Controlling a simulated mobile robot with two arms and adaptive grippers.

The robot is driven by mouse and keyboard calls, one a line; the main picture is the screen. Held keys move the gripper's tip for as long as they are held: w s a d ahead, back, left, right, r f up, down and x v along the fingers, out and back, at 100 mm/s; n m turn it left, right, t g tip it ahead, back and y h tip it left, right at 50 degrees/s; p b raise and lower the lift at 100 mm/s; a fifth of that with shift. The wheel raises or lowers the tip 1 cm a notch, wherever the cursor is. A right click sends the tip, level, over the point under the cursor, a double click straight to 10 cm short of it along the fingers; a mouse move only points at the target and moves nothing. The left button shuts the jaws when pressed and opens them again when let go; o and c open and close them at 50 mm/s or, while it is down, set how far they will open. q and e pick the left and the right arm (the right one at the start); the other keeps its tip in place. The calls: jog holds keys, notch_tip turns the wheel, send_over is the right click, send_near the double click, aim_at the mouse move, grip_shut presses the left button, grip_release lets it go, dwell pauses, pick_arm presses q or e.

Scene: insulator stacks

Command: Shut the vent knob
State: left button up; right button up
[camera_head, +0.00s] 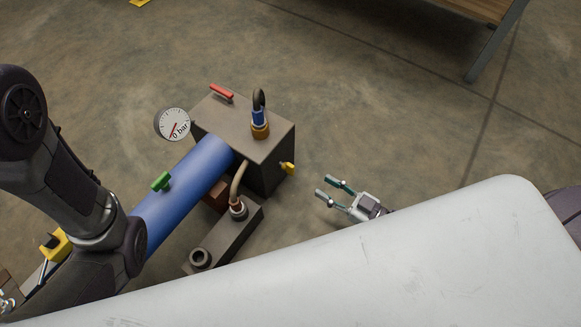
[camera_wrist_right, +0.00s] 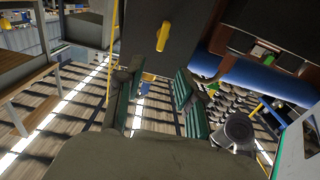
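A small yellow knob (camera_head: 287,168) sticks out from the right side of a dark metal box (camera_head: 262,128). It also shows in the right wrist view (camera_wrist_right: 163,36), elongated and near upright on a dark face. Which of the coloured handles is the vent knob is not marked. My right gripper (camera_head: 323,186) is open and empty, to the right of the yellow knob and apart from it, fingers pointing towards it. Its fingers (camera_wrist_right: 155,92) are spread in the wrist view. My left arm comes in at the left; I cannot make out its gripper.
A blue cylinder (camera_head: 188,190) with a green handle (camera_head: 161,181) joins the box. A red handle (camera_head: 221,93), a gauge (camera_head: 173,124) reading about 0 bar and a blue-brown fitting (camera_head: 260,118) sit around the box. A hose (camera_head: 238,182) runs down to a metal block. Open floor lies right.

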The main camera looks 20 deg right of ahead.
aim_at(294, 168)
jog(key=b+x, duration=0.4)
jog(key=x, duration=0.6)
jog(key=shift+f+b, duration=0.2)
jog(key=shift+b, duration=0.2)
jog(key=shift+x, duration=0.85)
jog(key=shift+r, duration=0.15)
grip_shut()
